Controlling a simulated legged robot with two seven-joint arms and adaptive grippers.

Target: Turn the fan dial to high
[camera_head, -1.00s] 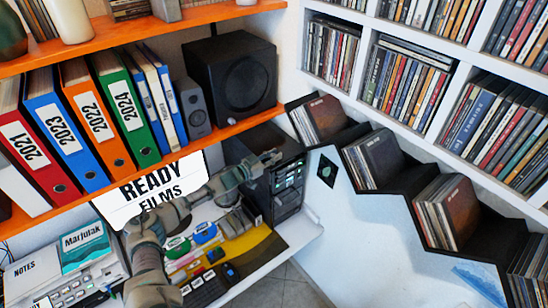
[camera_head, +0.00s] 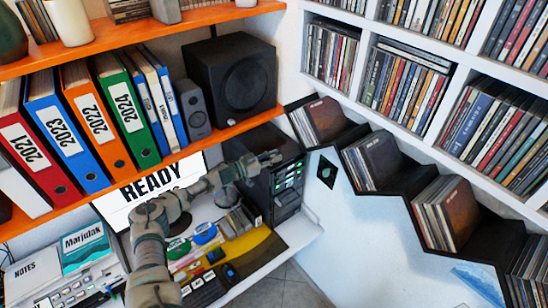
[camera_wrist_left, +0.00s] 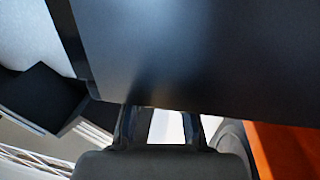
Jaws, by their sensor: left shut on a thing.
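The black computer tower (camera_head: 262,185) stands on the white desk below the orange shelf, with green lights on its front panel. My left gripper (camera_head: 268,159) reaches across to the upper front of the tower. It is shut on the fan dial, which its fingers hide, so the dial's setting cannot be read. In the left wrist view the two fingers (camera_wrist_left: 165,128) reach the edge of a large dark panel (camera_wrist_left: 200,50), and the dial is not visible there. My right gripper is not in view.
A black speaker (camera_head: 238,80) and several binders (camera_head: 85,125) stand on the orange shelf (camera_head: 240,122) close above my arm. A monitor (camera_head: 135,200) is behind the arm. Stepped black disc racks (camera_head: 405,170) stand to the right of the tower.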

